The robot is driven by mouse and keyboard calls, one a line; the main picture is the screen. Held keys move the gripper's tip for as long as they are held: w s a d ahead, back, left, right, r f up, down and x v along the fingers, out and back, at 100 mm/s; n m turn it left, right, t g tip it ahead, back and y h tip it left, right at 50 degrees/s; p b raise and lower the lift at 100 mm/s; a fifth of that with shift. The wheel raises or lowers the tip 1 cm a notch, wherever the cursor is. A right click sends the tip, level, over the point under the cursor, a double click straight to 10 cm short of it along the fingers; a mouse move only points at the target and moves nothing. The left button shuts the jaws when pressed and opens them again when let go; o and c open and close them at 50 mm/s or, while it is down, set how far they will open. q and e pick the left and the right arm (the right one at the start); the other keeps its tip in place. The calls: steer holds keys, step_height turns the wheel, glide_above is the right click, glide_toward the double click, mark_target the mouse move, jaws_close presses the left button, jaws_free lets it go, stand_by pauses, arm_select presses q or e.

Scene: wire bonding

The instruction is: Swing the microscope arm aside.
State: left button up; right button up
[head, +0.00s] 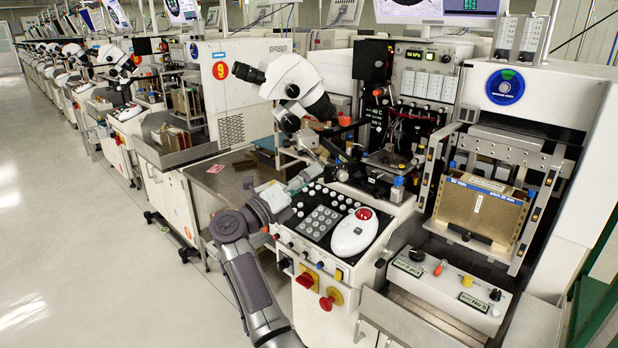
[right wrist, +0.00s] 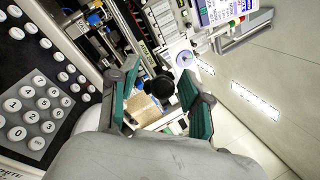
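The microscope (head: 296,82) is white with black eyepieces at its left. It stands over the work area of the nearest machine, with its lower end near the black arm and stage parts. My right gripper (head: 302,180) is below the microscope, just above the left rear of the keypad panel, apart from the microscope head. In the right wrist view the right gripper (right wrist: 158,70) has its two teal-padded fingers spread. Dark round parts (right wrist: 160,87) show between or beyond the fingers; I cannot tell whether they touch. My left gripper is not in view.
The control panel (head: 299,228) with a keypad and a white trackball mouse (head: 354,232) lies close to my right arm. A gold magazine (head: 480,210) stands at the right. A metal side table (head: 222,180) lies left of the machine. Open floor (head: 80,250) is farther left.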

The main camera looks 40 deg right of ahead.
steer(key=shift+s, duration=0.1)
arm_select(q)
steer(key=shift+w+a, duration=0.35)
arm_select(e)
steer(key=v, duration=0.7)
steer(key=shift+a, duration=0.2)
